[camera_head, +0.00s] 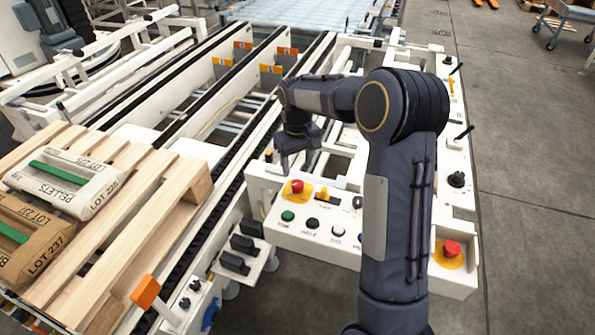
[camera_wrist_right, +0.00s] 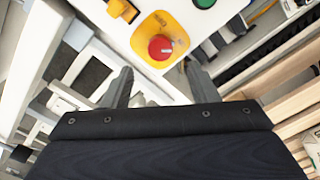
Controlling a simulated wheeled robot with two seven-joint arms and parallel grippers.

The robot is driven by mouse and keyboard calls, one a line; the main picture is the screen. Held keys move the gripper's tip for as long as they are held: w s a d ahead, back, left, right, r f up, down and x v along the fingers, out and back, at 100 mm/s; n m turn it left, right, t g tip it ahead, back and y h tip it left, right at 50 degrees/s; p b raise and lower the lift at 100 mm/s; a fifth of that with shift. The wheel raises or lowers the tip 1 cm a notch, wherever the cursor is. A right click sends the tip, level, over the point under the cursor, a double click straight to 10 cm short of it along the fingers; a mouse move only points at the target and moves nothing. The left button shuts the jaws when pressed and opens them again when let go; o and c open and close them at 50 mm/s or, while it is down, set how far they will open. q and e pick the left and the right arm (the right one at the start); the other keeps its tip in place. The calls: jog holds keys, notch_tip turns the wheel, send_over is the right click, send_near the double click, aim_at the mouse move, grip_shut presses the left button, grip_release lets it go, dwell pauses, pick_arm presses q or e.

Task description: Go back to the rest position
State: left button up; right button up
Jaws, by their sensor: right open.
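My right arm reaches forward from the bottom of the head view and bends left over the white control panel (camera_head: 335,215). My right gripper (camera_head: 285,165) is above the panel's left end, pointing down, close to a red mushroom button (camera_head: 297,187) on a yellow plate. In the right wrist view the two fingers of the right gripper (camera_wrist_right: 159,82) stand apart with nothing between them. The red button (camera_wrist_right: 160,47) shows just beyond the gap. I cannot tell whether a finger touches the panel. My left gripper is not in view.
The panel also carries a green button (camera_head: 288,215), black and white knobs and a yellow switch. A second red button (camera_head: 451,248) sits right of my arm. A wooden pallet (camera_head: 150,190) with labelled bags stands left on the conveyor (camera_head: 200,110). Open floor (camera_head: 530,170) lies right.

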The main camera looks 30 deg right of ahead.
jog(key=shift+r, duration=0.3)
jog(key=shift+s+r, duration=0.15)
jog(key=shift+r, duration=0.15)
jog(key=s+a+r+t+y+p, duration=0.1)
jog(key=s+a+r, duration=0.1)
jog(key=s+r, duration=0.35)
jog(key=s+a+r+m+t+y+p, duration=0.1)
jog(key=s+a+r+t, duration=0.15)
jog(key=s, duration=0.65)
jog(key=s+a+r+t+y+p, duration=0.1)
jog(key=s+a+r, duration=0.25)
jog(key=s, duration=0.35)
jog(key=s+a+f+m+t, duration=0.1)
jog(key=s+a, duration=0.2)
jog(key=s, duration=0.4)
jog(key=shift+s+a+f+y, duration=0.15)
jog(key=shift+a+f+y, duration=0.05)
jog(key=shift+y, duration=0.2)
